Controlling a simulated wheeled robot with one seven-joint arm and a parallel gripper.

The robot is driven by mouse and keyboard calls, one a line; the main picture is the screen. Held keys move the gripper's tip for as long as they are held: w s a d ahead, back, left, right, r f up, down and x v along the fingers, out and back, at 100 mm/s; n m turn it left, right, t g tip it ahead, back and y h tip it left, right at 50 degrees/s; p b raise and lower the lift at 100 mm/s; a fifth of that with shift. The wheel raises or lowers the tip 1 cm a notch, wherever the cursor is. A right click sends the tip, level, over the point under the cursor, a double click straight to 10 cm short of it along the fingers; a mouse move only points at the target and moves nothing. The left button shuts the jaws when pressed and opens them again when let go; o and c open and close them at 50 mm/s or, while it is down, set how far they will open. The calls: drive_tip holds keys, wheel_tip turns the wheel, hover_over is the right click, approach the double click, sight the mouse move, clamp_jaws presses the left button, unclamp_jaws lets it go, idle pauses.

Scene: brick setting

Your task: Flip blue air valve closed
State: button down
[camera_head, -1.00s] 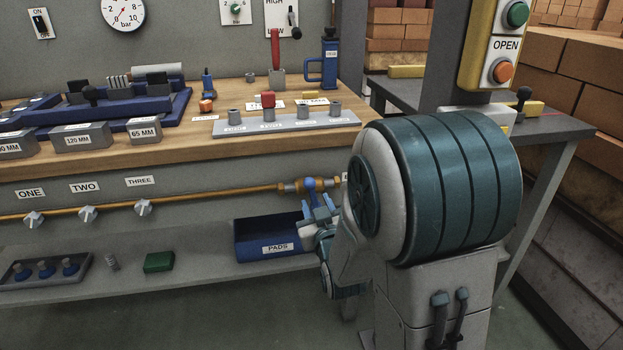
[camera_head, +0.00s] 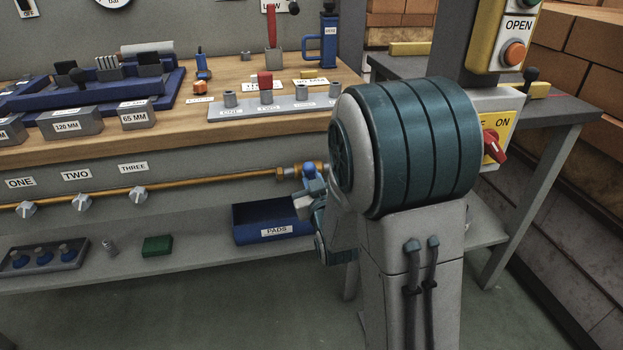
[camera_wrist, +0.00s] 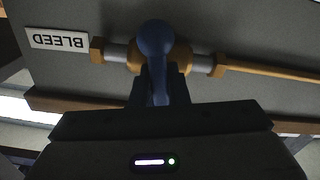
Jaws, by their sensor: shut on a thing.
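The blue air valve handle (camera_wrist: 155,42) sits on a brass valve body (camera_wrist: 183,58) in the wrist view. Its lever stands across the line of the pipe and runs between my fingers. My gripper (camera_wrist: 158,85) is shut on that lever, hiding part of it. In the head view the blue handle (camera_head: 309,170) shows small beside my arm, under the bench's front edge. My gripper (camera_head: 308,196) is just below it there, partly hidden by my arm. A BLEED label (camera_wrist: 58,40) is upside down beside the valve in the wrist view.
A blue PADS bin (camera_head: 268,230) stands on the lower shelf close to my gripper. The bench edge (camera_head: 130,146) overhangs the pipe. Open floor lies in front.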

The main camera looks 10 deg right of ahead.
drive_tip(key=shift+d+f+m+b, duration=0.1)
drive_tip(key=shift+f+m+b, duration=0.1)
drive_tip(key=shift+m+b, duration=0.55)
drive_tip(key=shift+r+m+b, duration=0.15)
drive_tip(key=shift+m+b, duration=0.5)
drive_tip(key=shift+b, duration=0.2)
drive_tip(key=c, duration=1.4)
unclamp_jaws()
